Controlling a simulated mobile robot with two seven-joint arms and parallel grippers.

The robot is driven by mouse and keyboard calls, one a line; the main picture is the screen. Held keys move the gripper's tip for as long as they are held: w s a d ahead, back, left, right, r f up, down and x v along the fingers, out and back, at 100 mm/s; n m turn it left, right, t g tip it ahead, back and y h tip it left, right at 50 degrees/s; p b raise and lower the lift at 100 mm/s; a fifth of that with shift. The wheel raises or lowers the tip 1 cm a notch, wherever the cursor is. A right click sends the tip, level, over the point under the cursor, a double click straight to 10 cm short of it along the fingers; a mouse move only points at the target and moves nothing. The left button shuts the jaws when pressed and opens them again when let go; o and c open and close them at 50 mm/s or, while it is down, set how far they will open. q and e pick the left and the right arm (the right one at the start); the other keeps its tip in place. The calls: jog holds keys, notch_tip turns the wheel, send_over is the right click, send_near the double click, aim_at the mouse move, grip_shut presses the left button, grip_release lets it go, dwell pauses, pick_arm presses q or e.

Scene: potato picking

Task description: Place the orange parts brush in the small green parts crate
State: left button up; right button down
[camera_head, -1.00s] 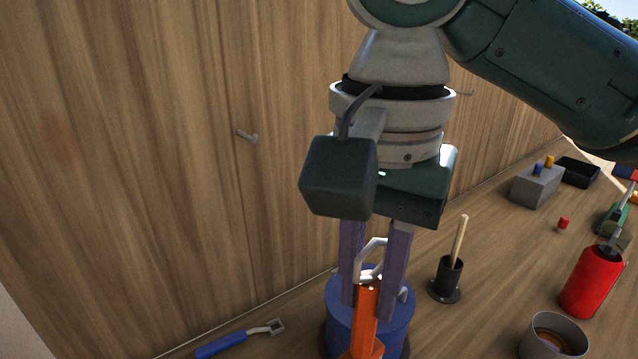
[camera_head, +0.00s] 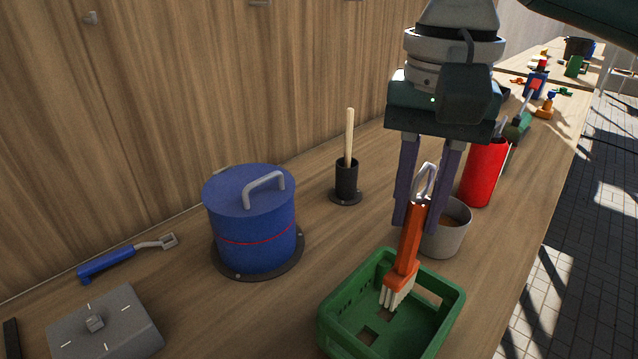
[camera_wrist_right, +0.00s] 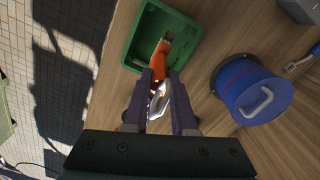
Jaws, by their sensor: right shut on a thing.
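The orange parts brush (camera_head: 408,245) hangs bristles down from my right gripper (camera_head: 420,218), which is shut on its handle near the metal loop. Its pale bristles are over the small green parts crate (camera_head: 337,331) in the head view; I cannot tell whether they touch its floor. The crate looks empty, with square holes in its floor. In the right wrist view the brush (camera_wrist_right: 161,64) lies between the fingers of my right gripper (camera_wrist_right: 158,80), in front of the green crate (camera_wrist_right: 133,42). My left gripper is not in view.
A blue lidded pot (camera_head: 250,230) stands left of the crate. A grey cup (camera_head: 447,232) and a red cylinder (camera_head: 484,172) stand close behind the brush. A black holder (camera_head: 347,181) with a wooden stick and a blue-handled tool (camera_head: 107,263) are near the wall.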

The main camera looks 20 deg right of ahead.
aim_at(403, 269)
notch_tip(403, 269, down, 9)
jog(key=shift+b, duration=0.45)
jog(key=c, duration=0.7)
grip_release()
jog(key=shift+f, duration=0.1)
notch_tip(403, 269, up, 12)
jog(key=shift+f+p, duration=0.1)
jog(key=shift+p, duration=0.6)
jog(key=s+a+f+n+t+y, duration=0.2)
jog(key=s+a+f+n, duration=0.5)
jog(key=a+f, duration=0.15)
jog(key=s+d+n, duration=0.1)
jog(key=s, duration=0.2)
jog(key=s+d+n+t+h, duration=0.1)
jog(key=s+d, duration=0.1)
jog(key=s, duration=0.1)
jog(key=s+d+f+n, duration=0.1)
jog(key=s+d+n, duration=0.1)
jog(key=s, duration=0.1)
jog(key=shift+d+t+h, duration=0.2)
jog(key=shift+t+h, duration=0.1)
jog(key=shift+h, duration=0.1)
